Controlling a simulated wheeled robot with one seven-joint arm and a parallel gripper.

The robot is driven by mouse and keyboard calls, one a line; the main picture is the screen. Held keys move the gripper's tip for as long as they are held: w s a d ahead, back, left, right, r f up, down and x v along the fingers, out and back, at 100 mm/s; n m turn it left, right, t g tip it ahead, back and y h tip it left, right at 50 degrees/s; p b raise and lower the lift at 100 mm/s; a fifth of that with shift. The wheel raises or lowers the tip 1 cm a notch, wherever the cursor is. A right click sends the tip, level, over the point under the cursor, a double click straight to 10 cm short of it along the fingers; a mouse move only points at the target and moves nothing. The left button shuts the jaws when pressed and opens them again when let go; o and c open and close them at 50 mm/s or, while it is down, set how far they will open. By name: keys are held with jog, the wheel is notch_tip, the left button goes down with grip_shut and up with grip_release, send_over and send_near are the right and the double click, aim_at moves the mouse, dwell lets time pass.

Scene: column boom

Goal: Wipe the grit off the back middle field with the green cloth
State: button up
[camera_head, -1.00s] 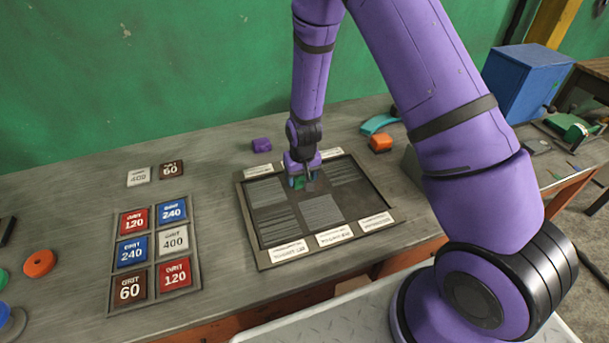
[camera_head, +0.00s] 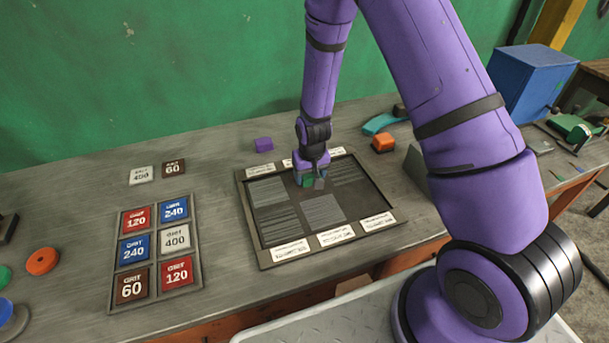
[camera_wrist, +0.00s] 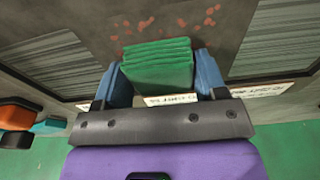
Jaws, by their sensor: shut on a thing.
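My gripper (camera_head: 312,183) is shut on the green cloth (camera_wrist: 157,65), a folded stack between its two blue fingers. It holds the cloth low over the back middle field (camera_wrist: 135,12) of the framed board (camera_head: 250,232). Whether the cloth touches the surface is hard to tell. In the wrist view, reddish-brown grit (camera_wrist: 181,22) lies scattered on this dark field, beyond the cloth and to both sides of it. In the head view the cloth (camera_head: 306,181) is a small green patch, and the gripper hides much of the field.
Striped panels (camera_head: 268,191) fill other fields, with white labels (camera_head: 337,236) along the front. Left is a tray of grit blocks (camera_head: 156,251).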

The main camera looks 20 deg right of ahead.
jog(key=shift+d, duration=0.55)
jog(key=shift+a, duration=1.9)
jog(key=shift+d, duration=0.15)
jog(key=shift+d+f, duration=0.1)
jog(key=shift+d, duration=0.7)
